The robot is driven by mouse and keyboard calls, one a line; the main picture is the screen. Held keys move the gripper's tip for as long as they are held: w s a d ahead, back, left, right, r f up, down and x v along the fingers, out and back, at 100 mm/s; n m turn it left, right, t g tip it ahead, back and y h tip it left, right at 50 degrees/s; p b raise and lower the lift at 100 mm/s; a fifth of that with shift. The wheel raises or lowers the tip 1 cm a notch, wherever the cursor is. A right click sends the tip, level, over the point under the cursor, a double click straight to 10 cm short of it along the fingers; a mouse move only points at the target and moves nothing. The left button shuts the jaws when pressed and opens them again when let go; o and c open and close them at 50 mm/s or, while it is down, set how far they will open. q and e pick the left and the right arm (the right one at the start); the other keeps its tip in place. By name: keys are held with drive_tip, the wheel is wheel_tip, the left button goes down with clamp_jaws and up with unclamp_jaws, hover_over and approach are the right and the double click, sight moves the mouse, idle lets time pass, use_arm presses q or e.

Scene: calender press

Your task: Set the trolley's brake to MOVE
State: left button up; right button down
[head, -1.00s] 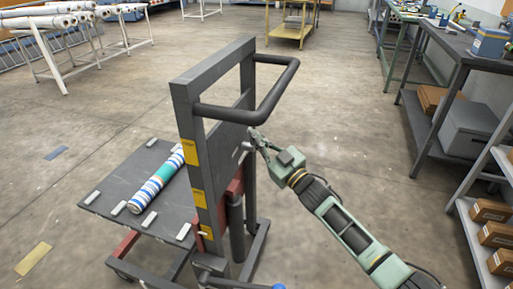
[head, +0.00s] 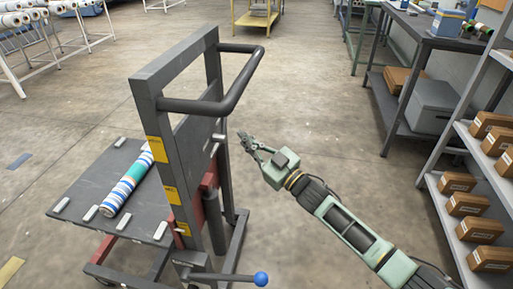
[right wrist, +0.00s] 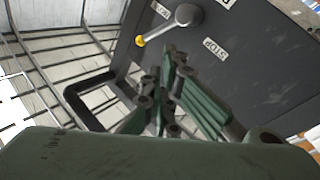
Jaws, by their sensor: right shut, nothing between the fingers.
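The trolley (head: 147,89) is a dark grey upright frame with a push handle and a low bed, left of centre in the head view. A small grey lever (head: 217,137) sticks out from its panel. In the right wrist view this lever (right wrist: 163,28) has a yellow tip pointing down-left; the panel (right wrist: 260,50) bears a STOP label (right wrist: 215,49) and a small label (right wrist: 162,10) too blurred to read. My right gripper (head: 250,144) is shut and empty, right of the lever and apart from it. My left gripper is not in view.
A striped roll (head: 127,184) lies on the trolley's bed (head: 85,190). A lever with a blue ball (head: 261,279) sticks out low on the trolley. A shelf with brown boxes (head: 460,182) and a dark workbench (head: 400,70) stand at right. Floor behind the gripper is clear.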

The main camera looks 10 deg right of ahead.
drive_tip(key=v, duration=0.4)
drive_tip(key=shift+s, duration=0.1)
drive_tip(key=shift+f, duration=0.1)
